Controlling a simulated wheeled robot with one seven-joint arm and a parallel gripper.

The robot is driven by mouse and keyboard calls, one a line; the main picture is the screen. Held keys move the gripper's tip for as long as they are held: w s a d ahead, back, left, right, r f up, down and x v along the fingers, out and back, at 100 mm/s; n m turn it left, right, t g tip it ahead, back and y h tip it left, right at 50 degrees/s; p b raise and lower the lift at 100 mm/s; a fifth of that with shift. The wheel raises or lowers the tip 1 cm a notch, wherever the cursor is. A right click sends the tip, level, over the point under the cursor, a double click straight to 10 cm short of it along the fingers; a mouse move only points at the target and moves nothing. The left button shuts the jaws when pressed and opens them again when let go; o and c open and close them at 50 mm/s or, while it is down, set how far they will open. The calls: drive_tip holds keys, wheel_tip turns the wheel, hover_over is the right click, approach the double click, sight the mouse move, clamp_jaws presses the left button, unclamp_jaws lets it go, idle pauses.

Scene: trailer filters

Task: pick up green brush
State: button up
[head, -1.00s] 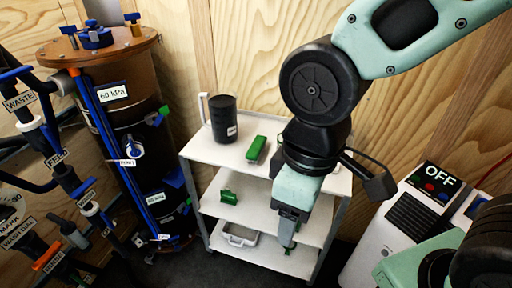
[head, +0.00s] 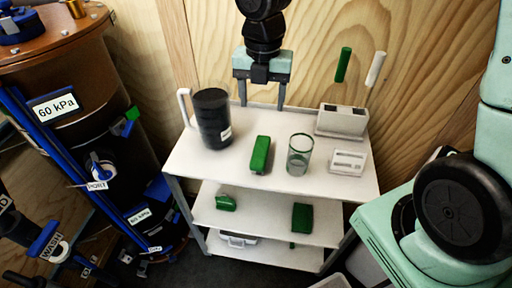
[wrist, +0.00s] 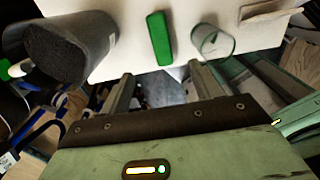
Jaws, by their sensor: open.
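A long green block-like thing (head: 261,154), perhaps the brush, lies on the cart's top shelf. It also shows in the wrist view (wrist: 159,38), beyond the space between my fingertips. A thin green handle (head: 343,64) stands up at the back right above a grey holder (head: 342,121), so I cannot tell for sure which is the brush. My gripper (head: 262,104) is open and empty, fingers pointing down, behind the green block in the head view. In the wrist view my gripper (wrist: 165,82) has its two fingers wide apart, touching nothing.
A dark pitcher (head: 211,117) stands left of the green block, and a clear glass (head: 300,155) right of it. A white handle (head: 376,68) and a small white box (head: 348,162) are further right. Green things (head: 226,203) (head: 302,217) lie on the middle shelf.

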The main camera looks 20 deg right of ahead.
sight(261, 149)
drive_tip(key=f+b, duration=0.1)
drive_tip(key=f, duration=0.4)
drive_tip(key=f+b, duration=0.1)
drive_tip(key=f, duration=1.1)
drive_tip(key=shift+s+a+b, duration=0.1)
drive_tip(key=shift+s+b, duration=0.15)
drive_tip(key=shift+b, duration=0.15)
drive_tip(key=c, duration=1.2)
drive_tip(key=shift+o, duration=0.2)
drive_tip(key=shift+r, duration=0.1)
wheel_tip(261, 149, up, 10)
drive_tip(key=shift+p, duration=0.95)
drive_tip(key=shift+o, duration=1)
